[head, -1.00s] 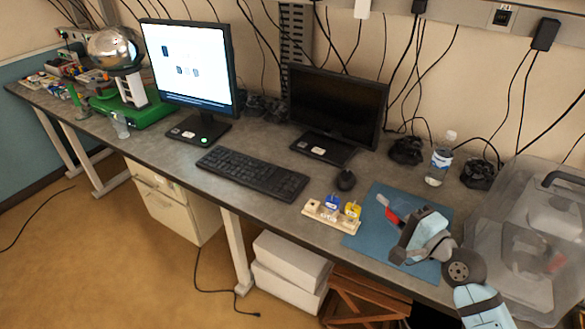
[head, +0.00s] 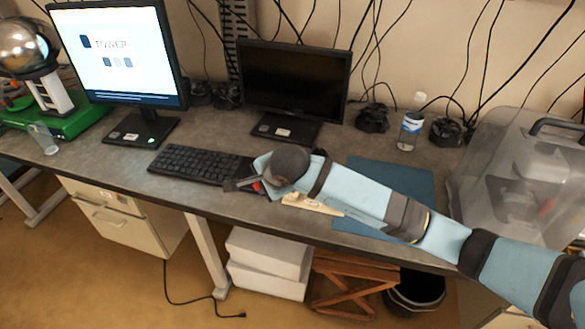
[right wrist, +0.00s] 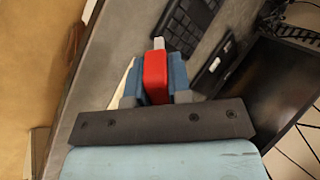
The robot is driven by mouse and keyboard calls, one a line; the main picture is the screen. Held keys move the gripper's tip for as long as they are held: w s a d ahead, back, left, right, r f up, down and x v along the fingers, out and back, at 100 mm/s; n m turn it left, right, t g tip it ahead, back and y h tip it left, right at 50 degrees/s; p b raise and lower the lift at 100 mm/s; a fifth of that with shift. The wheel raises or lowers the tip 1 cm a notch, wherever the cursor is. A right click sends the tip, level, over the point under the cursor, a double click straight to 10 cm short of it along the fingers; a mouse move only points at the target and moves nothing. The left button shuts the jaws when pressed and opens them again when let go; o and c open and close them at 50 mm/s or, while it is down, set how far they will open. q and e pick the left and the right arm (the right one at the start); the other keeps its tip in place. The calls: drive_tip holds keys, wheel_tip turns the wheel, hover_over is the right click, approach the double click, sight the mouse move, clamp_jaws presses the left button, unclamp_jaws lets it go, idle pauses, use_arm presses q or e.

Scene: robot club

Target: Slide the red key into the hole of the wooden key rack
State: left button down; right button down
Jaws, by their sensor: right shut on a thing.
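My right gripper (right wrist: 155,82) is shut on the red key (right wrist: 155,70); in the right wrist view the key's red head sits between the blue fingers and its grey tip points away from the gripper. In the head view the right gripper (head: 243,184) is at the right end of the keyboard, above the desk, with a bit of red showing at it. The wooden key rack (head: 312,204) lies near the desk's front edge, mostly hidden by my right arm. Its holes and the blue and yellow keys are not visible now. My left gripper is not in view.
The keyboard (head: 190,163) lies left of the gripper. A black monitor (head: 290,85) stands behind.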

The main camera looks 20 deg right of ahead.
drive_tip(key=w+d+f+m+g+h+b, duration=0.1)
drive_tip(key=w+d+m+g, duration=0.1)
drive_tip(key=d+m, duration=0.1)
drive_tip(key=w+d+f+m+g+b, duration=0.1)
drive_tip(key=d+f+m+g+b, duration=0.1)
drive_tip(key=d+m, duration=0.1)
drive_tip(key=w+d+f+m+g+h+b, duration=0.1)
drive_tip(key=w+d+m+g+b, duration=0.1)
drive_tip(key=d+m+g, duration=0.1)
drive_tip(key=shift+w+f+m+h, duration=0.2)
drive_tip(key=shift+w+m+h, duration=0.1)
drive_tip(key=shift+m, duration=0.5)
drive_tip(key=shift+f, duration=0.25)
drive_tip(key=shift+f+b, duration=0.15)
drive_tip(key=shift+b, duration=0.3)
idle(0.9)
drive_tip(key=shift+f+b, duration=0.8)
drive_tip(key=shift+f, duration=0.2)
idle(0.6)
